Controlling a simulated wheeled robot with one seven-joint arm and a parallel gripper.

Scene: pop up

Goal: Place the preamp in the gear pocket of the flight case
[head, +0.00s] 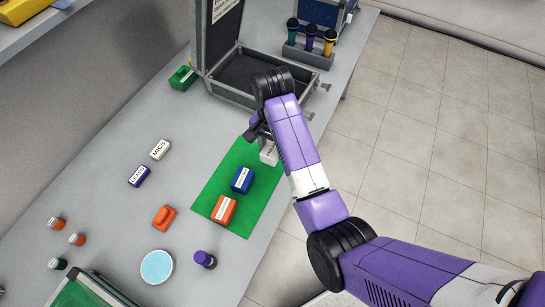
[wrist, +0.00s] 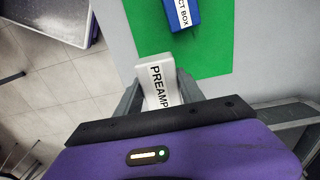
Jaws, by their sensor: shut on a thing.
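The white preamp (wrist: 157,80), labelled PREAMP, is between the fingers of my gripper (wrist: 160,100) in the wrist view. My gripper is shut on it. In the head view the preamp (head: 268,153) shows at the upper right part of the green mat (head: 222,178), partly hidden by my arm. I cannot tell whether it touches the mat. The open grey flight case (head: 235,94) stands farther back on the table, lid raised, with a dark interior. My arm hides part of its right side, and I cannot make out the gear pocket.
A blue box (head: 242,180) and an orange box (head: 223,209) sit on the mat. A rack of microphones (head: 310,48) stands behind the case's right side. A green box (head: 183,78) is left of the case. Label blocks, an orange item and a round pale-blue disc (head: 157,267) lie nearer.

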